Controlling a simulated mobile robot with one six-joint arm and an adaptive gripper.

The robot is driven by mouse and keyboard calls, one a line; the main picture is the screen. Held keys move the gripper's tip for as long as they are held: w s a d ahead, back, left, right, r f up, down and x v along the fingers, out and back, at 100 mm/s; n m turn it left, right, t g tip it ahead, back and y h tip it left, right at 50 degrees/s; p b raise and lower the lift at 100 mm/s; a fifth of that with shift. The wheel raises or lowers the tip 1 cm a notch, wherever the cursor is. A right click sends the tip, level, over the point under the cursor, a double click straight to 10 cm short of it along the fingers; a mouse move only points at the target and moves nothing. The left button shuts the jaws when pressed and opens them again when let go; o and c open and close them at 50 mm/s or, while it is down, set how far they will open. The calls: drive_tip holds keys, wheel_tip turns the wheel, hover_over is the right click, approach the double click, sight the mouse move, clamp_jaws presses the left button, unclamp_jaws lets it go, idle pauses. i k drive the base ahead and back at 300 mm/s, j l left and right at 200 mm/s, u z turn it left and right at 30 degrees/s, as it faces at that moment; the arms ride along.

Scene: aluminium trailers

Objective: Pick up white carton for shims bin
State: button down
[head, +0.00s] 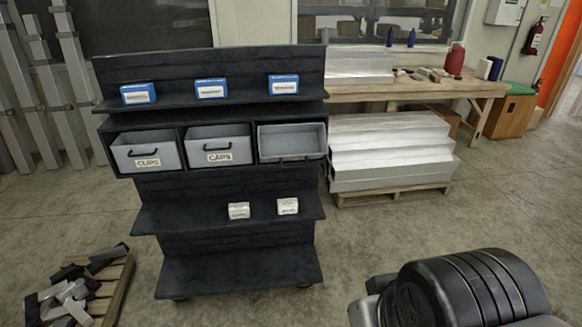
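Two small white cartons stand on the lower shelf of the black rack, a left carton (238,210) and a right carton (288,206). Their label print is too small to read. Three grey bins sit in the rack's middle row. The left bin (146,162) carries a label like "CLIPS" or "CUPS". The middle bin (218,157) is labelled "CAPS". The right bin (292,128) shows its inside, which looks empty, and a dark handle; no label is readable on it. My gripper is not in view; only a dark part of my arm shows at the lower right.
Three blue-and-white boxes (211,88) stand on the rack's top shelf. The bottom shelf (238,271) is bare. A pallet (115,290) with metal offcuts lies at the lower left. Stacked aluminium profiles (390,160) and a wooden workbench (440,90) stand behind right. Floor right of the rack is clear.

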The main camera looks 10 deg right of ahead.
sight(289, 206)
drive_tip(key=i+l+u, duration=0.3)
drive_tip(key=i+l, duration=0.25)
drive_tip(key=i, duration=0.25)
drive_tip(key=i+l+u, duration=0.3)
drive_tip(key=i+l, duration=0.4)
drive_tip(key=i, duration=0.1)
